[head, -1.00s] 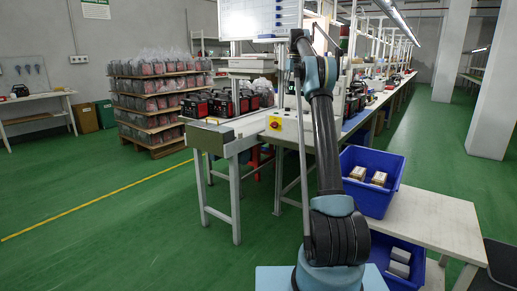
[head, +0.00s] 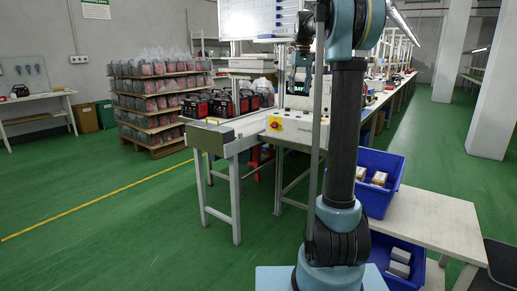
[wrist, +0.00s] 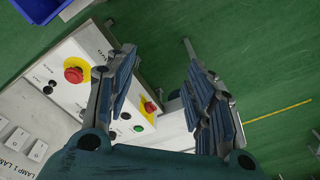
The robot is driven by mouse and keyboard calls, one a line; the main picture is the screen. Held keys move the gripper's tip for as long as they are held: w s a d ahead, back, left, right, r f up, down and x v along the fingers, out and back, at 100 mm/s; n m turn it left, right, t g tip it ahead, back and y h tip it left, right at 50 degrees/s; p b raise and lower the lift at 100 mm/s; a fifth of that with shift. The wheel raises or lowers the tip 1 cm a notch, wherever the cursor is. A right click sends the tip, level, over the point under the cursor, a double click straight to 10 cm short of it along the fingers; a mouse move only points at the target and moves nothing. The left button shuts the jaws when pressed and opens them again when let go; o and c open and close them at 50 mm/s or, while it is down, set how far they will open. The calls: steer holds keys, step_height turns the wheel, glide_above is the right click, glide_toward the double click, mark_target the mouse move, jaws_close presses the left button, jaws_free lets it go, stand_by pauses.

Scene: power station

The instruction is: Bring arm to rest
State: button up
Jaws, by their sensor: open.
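My gripper (wrist: 160,72) is open in the wrist view, its two fingers spread with nothing between them. Green floor and the edge of a pale control panel (wrist: 85,95) with red emergency buttons lie below it. In the head view my arm (head: 345,130) stands nearly upright, with its upper part running out of the top of the picture.
A long workbench (head: 250,128) with red-black devices (head: 222,104) stands beyond my arm. Blue bins (head: 372,195) sit on and under a white table (head: 440,222) at right. A loaded pallet rack (head: 150,130) stands at left. Green floor is clear at front left.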

steer(key=s+f, duration=0.7)
steer(key=s, duration=0.5)
steer(key=s+f+m, duration=0.1)
steer(key=s+f, duration=0.6)
steer(key=s, duration=0.5)
steer(key=s+f+t, duration=0.1)
steer(key=s+f, duration=0.7)
steer(key=s, duration=0.4)
steer(key=shift+m, duration=0.6)
steer(key=s+f, duration=0.3)
steer(key=f, duration=0.1)
steer(key=s+f, duration=0.3)
steer(key=f, duration=0.1)
steer(key=s+f, duration=0.3)
steer(key=f, duration=0.1)
steer(key=shift+d, duration=0.2)
steer(key=shift+c, duration=0.3)
steer(key=shift+s+f, duration=0.2)
steer(key=shift+f, duration=0.05)
steer(key=c, duration=0.3)
steer(key=shift+a, duration=0.1)
